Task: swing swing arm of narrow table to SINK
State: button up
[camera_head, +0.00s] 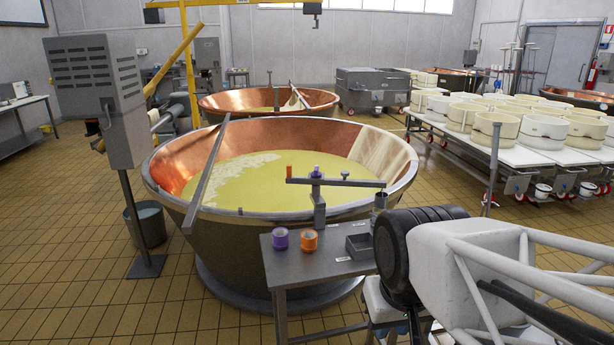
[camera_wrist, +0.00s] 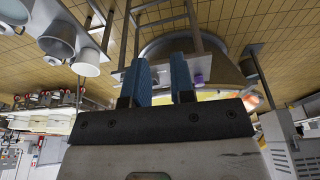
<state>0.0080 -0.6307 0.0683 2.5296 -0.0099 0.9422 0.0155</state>
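The narrow table (camera_head: 300,265) is a grey metal stand in front of the big copper vat. A post (camera_head: 319,207) rises at its back edge and carries the swing arm (camera_head: 345,183), a thin horizontal bar running left to right. The bar has an orange piece (camera_head: 289,171) at its left end and a purple piece (camera_head: 316,173) over the post. Small labels on the table are too small to read, so I cannot tell which marks SINK. My gripper (camera_wrist: 161,65) shows two blue fingers, apart with nothing between them. It is not seen in the head view.
A purple cup (camera_head: 280,238), an orange cup (camera_head: 309,240) and a grey tray (camera_head: 360,246) are on the tabletop. The vat (camera_head: 250,225) holds yellow liquid behind it. A control box (camera_head: 100,85) stands left. White tubs (camera_head: 495,128) stand right.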

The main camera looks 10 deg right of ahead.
jog(key=shift+o, duration=1.2)
jog(key=shift+w+r, duration=0.15)
jog(key=shift+w, duration=0.15)
jog(key=shift+o, duration=0.9)
jog(key=w+r+n, duration=0.1)
jog(key=w+r, duration=0.3)
jog(key=w, duration=0.5)
jog(key=w+a+r+n, duration=0.1)
jog(key=w+r, duration=0.3)
jog(key=w, duration=0.6)
jog(key=shift+w+r+y, duration=0.2)
jog(key=shift+w+y, duration=0.1)
jog(key=n+t+y, duration=0.1)
jog(key=n+y, duration=0.1)
jog(key=n, duration=0.4)
send_over(289, 166)
jog(key=s+d, duration=0.1)
jog(key=d, duration=0.1)
jog(key=f, duration=1.2)
jog(key=shift+s+a+f, duration=0.1)
jog(key=shift+a, duration=0.1)
jog(key=shift+f, duration=0.15)
jog(key=shift+x, duration=3.8)
